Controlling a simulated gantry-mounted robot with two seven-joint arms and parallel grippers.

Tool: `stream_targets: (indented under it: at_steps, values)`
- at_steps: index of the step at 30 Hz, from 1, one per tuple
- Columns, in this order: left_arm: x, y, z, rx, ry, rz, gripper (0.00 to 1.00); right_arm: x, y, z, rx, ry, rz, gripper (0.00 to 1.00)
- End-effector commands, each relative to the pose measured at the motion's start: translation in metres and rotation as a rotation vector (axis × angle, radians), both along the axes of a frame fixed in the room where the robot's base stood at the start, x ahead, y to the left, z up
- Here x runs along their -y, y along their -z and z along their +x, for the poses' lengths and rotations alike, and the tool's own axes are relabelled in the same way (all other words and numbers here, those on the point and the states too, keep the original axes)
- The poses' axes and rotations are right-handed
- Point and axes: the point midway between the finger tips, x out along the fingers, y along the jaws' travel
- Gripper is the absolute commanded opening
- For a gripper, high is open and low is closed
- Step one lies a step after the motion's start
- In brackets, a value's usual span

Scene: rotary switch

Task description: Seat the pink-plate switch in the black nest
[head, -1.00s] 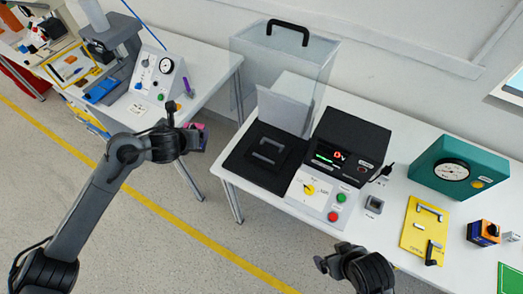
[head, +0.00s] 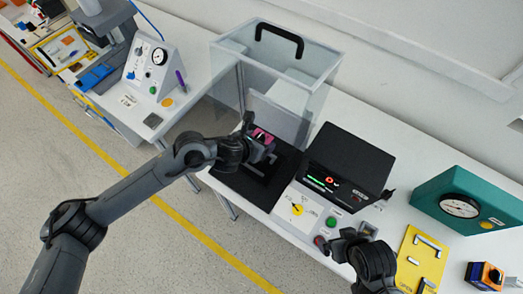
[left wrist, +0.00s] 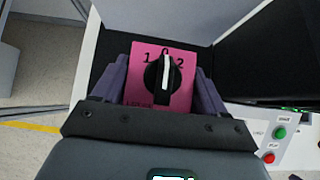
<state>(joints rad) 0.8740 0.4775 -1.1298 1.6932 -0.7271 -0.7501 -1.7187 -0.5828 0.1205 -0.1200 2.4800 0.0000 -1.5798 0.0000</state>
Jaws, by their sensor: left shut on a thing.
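The pink-plate switch (head: 262,136) is held in my left gripper (head: 264,150), above the black base with the nest. In the left wrist view, its pink plate (left wrist: 180,53) carries a black knob with a white line pointing near 0, between the marks 1 and 2. The dark fingers (left wrist: 160,92) are closed on its two sides. The black nest base (head: 238,183) lies on the white table; the arm and switch hide part of its recess. I cannot tell whether the switch touches the nest. My right gripper (head: 347,236) is near the table's front edge; its jaws are unclear.
A clear box (head: 275,70) with a black handle stands behind the nest. A black-topped control unit (head: 345,160) with a green and a red button is right of it. A teal gauge box (head: 465,195) and yellow plate (head: 418,258) are farther right.

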Motion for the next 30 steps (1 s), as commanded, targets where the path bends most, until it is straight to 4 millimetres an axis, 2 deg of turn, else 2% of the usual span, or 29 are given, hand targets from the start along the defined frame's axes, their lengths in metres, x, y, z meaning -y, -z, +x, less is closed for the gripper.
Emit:
stream_targets:
  at_steps: [3,10,18,26,27,30]
  values:
    - [0.000,0.019,0.000,-0.001,-0.001,0.000,0.34,-0.001,0.005,-0.001,-0.003,0.001,0.003,0.98]
    - [0.000,0.033,0.000,0.001,0.000,-0.001,0.34,-0.002,0.007,-0.001,-0.003,0.003,0.007,0.98]
    - [0.000,0.063,0.000,0.000,-0.001,-0.001,0.34,-0.002,0.011,0.001,0.001,0.003,0.005,0.98]
    - [0.000,0.066,0.000,0.002,0.000,-0.002,0.34,0.001,0.011,0.001,0.002,-0.003,-0.004,0.98]
    - [0.000,0.066,0.000,0.001,-0.001,0.000,0.76,0.001,0.011,0.001,0.002,-0.004,-0.005,0.98]
    - [0.000,0.066,0.000,0.001,-0.001,0.000,0.91,0.001,0.011,0.001,0.002,-0.004,-0.006,0.98]
